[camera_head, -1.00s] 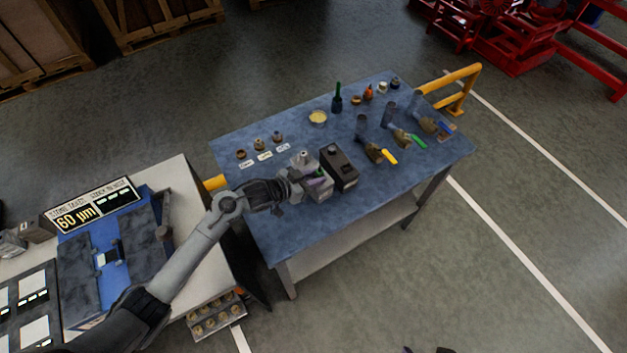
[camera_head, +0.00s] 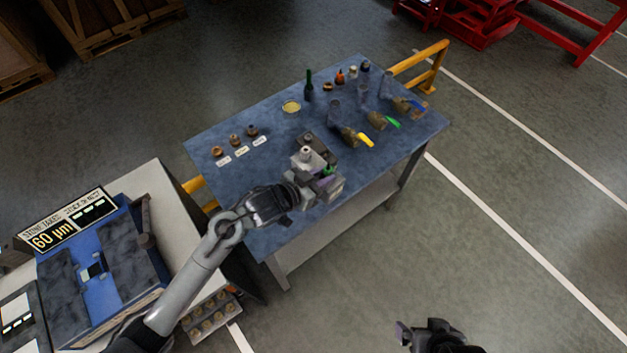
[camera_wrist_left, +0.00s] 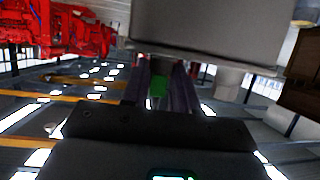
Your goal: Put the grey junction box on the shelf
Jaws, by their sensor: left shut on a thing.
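The grey junction box (camera_head: 329,186) is in my left gripper (camera_head: 304,190), at the front edge of the blue-topped table in the head view. It has a round grey fitting on top and a small green part beside the fingers. In the left wrist view the box (camera_wrist_left: 205,28) fills the top, with the fingers (camera_wrist_left: 160,88) shut at its underside in the picture. The pale lower shelf (camera_head: 325,233) under the table shows below the box. My right gripper (camera_head: 408,332) is partly in view at the bottom edge, apart from everything; its jaws are unclear.
A dark box (camera_head: 316,146) stands behind the held box, partly hidden. Valves with yellow (camera_head: 366,140), green and blue handles, bottles and a yellow dish (camera_head: 291,106) are farther back. Labelled small parts (camera_head: 235,140) lie left. A table leg (camera_head: 277,272) stands at the front left.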

